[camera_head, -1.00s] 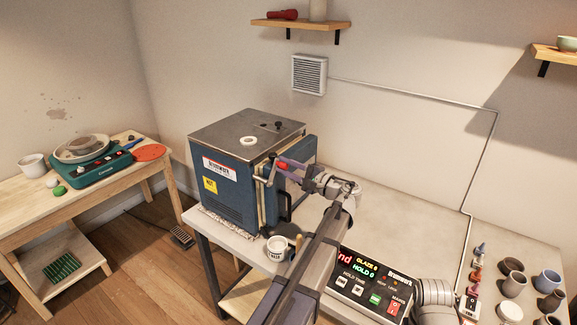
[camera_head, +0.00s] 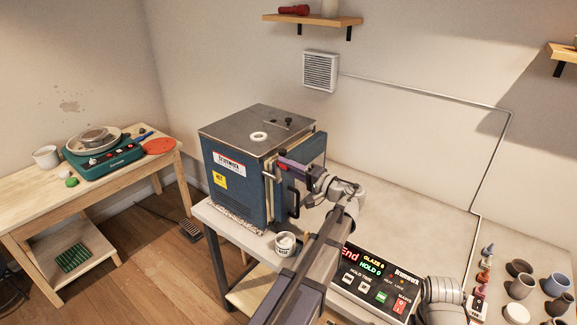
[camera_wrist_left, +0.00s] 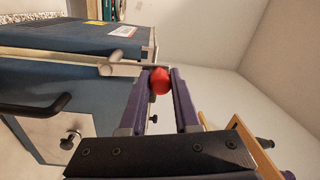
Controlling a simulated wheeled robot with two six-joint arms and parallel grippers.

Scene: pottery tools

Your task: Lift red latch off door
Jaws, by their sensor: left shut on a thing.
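The red latch knob (camera_wrist_left: 160,80) sits between the fingers of my left gripper (camera_wrist_left: 160,82) in the left wrist view. Its metal bar (camera_wrist_left: 125,65) reaches left across the kiln's edge. In the head view, the red end (camera_head: 283,153) shows at my left gripper (camera_head: 290,164), in front of the blue kiln (camera_head: 237,185). The fingers are shut on the knob and partly hide it. The kiln door (camera_head: 312,152) is at the kiln's right side; a dark handle (camera_wrist_left: 35,106) shows in the wrist view. My right gripper is not seen.
A white jar (camera_head: 285,244) stands on the table before the kiln. A controller (camera_head: 370,280) with a lit display is at front right. Cups and small bottles (camera_head: 487,265) stand farther right. The table behind my left arm is clear.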

